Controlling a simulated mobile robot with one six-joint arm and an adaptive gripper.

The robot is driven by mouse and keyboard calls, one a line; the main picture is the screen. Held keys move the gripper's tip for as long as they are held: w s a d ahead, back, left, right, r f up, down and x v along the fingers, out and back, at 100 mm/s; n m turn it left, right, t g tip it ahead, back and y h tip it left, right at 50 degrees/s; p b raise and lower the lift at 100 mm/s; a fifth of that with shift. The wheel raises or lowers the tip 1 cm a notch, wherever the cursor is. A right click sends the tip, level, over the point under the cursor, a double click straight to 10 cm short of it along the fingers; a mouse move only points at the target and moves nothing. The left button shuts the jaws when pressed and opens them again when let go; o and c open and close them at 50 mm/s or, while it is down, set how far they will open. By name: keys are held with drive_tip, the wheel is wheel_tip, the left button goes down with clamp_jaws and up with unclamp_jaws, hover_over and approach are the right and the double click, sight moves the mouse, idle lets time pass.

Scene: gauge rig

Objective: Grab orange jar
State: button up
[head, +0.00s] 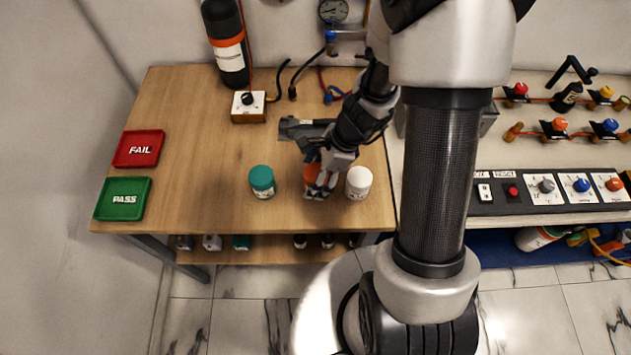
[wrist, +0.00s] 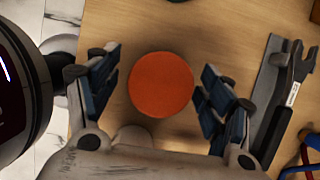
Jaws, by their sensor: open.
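The orange jar (head: 310,174) stands on the wooden table between a teal jar and a white jar, partly hidden by my gripper in the head view. In the wrist view its round orange lid (wrist: 161,85) lies between my two fingers. My gripper (head: 320,184) is open, with one finger on each side of the jar; it also shows in the wrist view (wrist: 153,88). A gap shows between the left finger and the lid. The right finger is close to the lid, and I cannot tell whether it touches.
The teal jar (head: 262,182) stands to the left and the white jar (head: 359,183) close to the right. A grey tool (wrist: 283,95) lies behind the jars. Red FAIL (head: 139,149) and green PASS (head: 122,199) trays lie at the table's left. The table's middle left is clear.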

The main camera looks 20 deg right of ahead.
drive_tip(key=shift+r, duration=0.1)
drive_tip(key=shift+c, duration=0.3)
drive_tip(key=c, duration=1.3)
drive_tip(key=shift+r, duration=0.1)
